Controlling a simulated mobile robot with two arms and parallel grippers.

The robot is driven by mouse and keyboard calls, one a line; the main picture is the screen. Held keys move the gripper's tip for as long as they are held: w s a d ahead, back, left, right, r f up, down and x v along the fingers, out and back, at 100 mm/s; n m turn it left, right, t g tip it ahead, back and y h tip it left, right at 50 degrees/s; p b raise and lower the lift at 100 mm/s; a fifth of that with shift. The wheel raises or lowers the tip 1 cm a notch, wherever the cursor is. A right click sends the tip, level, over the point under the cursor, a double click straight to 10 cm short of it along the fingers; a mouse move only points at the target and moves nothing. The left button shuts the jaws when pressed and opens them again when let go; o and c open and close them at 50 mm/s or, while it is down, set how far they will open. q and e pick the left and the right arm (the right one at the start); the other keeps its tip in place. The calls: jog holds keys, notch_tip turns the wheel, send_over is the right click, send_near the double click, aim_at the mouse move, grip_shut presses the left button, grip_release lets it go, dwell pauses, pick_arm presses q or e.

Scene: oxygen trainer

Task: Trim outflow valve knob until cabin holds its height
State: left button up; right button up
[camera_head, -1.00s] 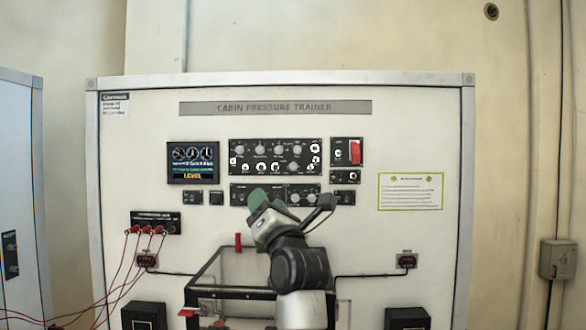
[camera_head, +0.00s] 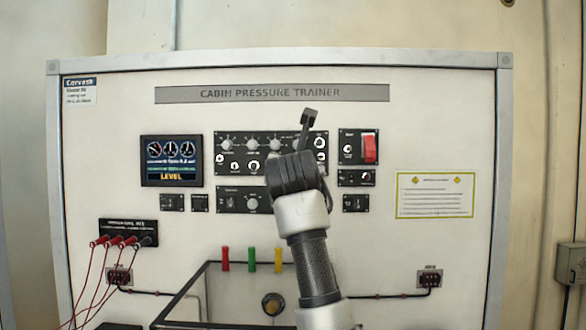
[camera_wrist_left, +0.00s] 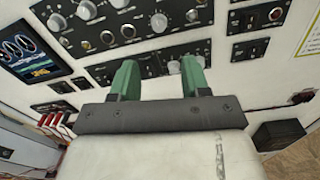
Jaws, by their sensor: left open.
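The outflow valve knob cannot be singled out, as the labels are too small to read. The lower black panel (camera_head: 230,199) has a silver knob (camera_head: 252,204); my arm covers its right part. In the left wrist view, my left gripper (camera_wrist_left: 158,77) is open and empty, with two green fingers in front of the lower panel. One silver knob (camera_wrist_left: 174,67) shows between the fingers, nearer the right one; another is partly behind the right finger. Contact cannot be told. In the head view my wrist hides the fingers. The display (camera_head: 171,161) reads LEVEL in yellow. My right gripper is not in view.
The upper panel (camera_head: 238,142) carries several knobs and sockets close above. A red switch (camera_head: 370,148) sits to its right. Red leads (camera_head: 88,280) hang at the lower left. A clear-walled box (camera_head: 207,290) with coloured tabs stands below the panels.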

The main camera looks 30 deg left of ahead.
pick_arm(q)
jog(key=p+x, duration=0.6)
jog(key=x, duration=0.3)
jog(key=shift+w+a+r, duration=0.2)
jog(key=shift+w+r, duration=0.05)
jog(key=shift+r, duration=0.05)
jog(key=shift+w, duration=0.1)
grip_shut()
jog(key=n+b, duration=0.3)
jog(key=n, duration=0.1)
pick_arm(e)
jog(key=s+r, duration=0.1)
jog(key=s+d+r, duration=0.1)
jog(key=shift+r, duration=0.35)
